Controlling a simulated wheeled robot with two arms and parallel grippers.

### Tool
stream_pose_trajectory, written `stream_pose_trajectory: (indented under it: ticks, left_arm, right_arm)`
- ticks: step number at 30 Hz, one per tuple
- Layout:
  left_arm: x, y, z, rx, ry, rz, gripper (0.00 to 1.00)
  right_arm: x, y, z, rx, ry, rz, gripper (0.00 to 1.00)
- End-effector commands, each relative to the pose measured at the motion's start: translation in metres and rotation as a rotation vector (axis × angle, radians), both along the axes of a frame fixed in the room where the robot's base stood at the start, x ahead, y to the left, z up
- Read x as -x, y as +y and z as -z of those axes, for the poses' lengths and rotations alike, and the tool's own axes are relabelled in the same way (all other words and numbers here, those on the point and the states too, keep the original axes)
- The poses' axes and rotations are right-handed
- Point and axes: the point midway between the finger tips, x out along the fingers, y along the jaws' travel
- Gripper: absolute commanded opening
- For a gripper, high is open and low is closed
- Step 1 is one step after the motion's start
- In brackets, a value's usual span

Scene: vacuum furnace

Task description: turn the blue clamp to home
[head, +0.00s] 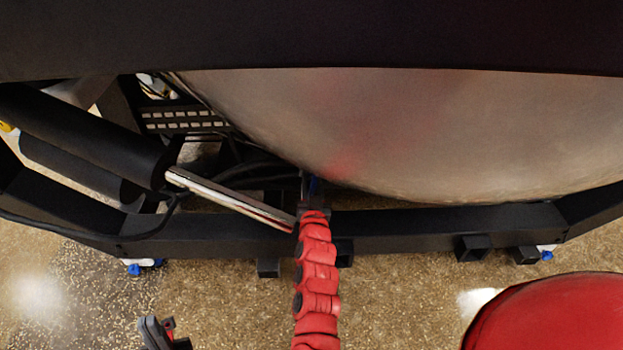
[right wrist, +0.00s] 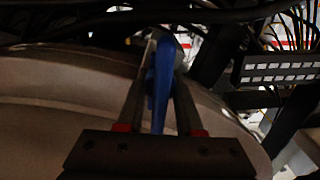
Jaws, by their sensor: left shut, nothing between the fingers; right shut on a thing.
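The blue clamp (right wrist: 161,85) stands upright between the fingers of my right gripper (right wrist: 163,58) in the right wrist view. The gripper is shut on it, with the curved metal wall just behind. My left gripper (head: 165,332) is shut and empty at the bottom edge of the head view, apart from the clamp and partly cut off.
The large metal vessel (head: 430,135) fills the upper right. A black frame beam (head: 420,232) runs below it. A black cylinder with a shiny rod (head: 230,196) slants in from the left. A slotted black panel (right wrist: 280,68) and cables lie close by. Speckled floor (head: 410,300) in front is open.

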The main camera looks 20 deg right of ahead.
Motion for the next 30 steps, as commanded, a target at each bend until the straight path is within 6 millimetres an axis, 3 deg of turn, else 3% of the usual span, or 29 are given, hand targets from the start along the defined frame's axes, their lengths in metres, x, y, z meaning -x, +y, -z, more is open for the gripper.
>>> stream_pose_trajectory:
  ticks: [12, 30]
  left_arm:
    - [-0.0018, -0.0001, -0.0073, 0.013, 0.01, 0.001, 0.0]
    - [-0.0022, -0.0002, -0.0079, 0.014, 0.013, 0.002, 0.0]
  right_arm:
    - [0.0007, -0.0017, 0.0005, -0.234, -0.067, 0.001, 0.0]
    - [0.0006, -0.0019, 0.001, -0.29, -0.083, 0.001, 0.0]
